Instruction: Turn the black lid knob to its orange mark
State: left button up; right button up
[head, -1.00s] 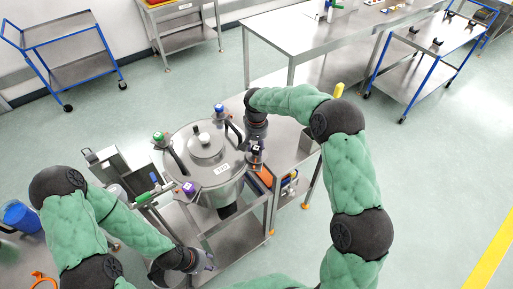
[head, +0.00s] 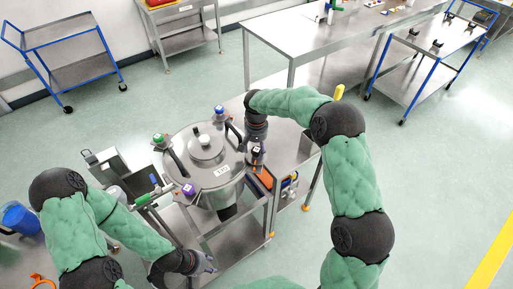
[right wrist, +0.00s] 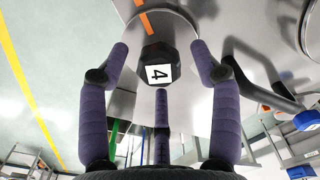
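The black lid knob (right wrist: 160,66) has a white label reading 4 on top and shows in the middle of the right wrist view. A short orange mark (right wrist: 146,23) lies on the metal just beyond it. My right gripper (right wrist: 160,52) has its purple fingers spread around the knob, with gaps visible at both sides. In the head view this gripper (head: 257,157) is at the right rim of the steel pot lid (head: 221,171). My left gripper (head: 207,262) hangs low in front of the pot, away from the lid; its fingers are too small to judge.
A green knob (head: 158,138), a blue knob (head: 219,110) and a purple knob (head: 188,189) sit around the lid rim. Black handles (head: 234,131) stand near the rim. The pot stands on a steel cart (head: 207,232). A steel table (head: 300,35) is behind.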

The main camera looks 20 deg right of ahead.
aim_at(257, 149)
jog(key=shift+r, duration=0.1)
notch_tip(257, 149, up, 12)
dwell(0.5)
dwell(0.5)
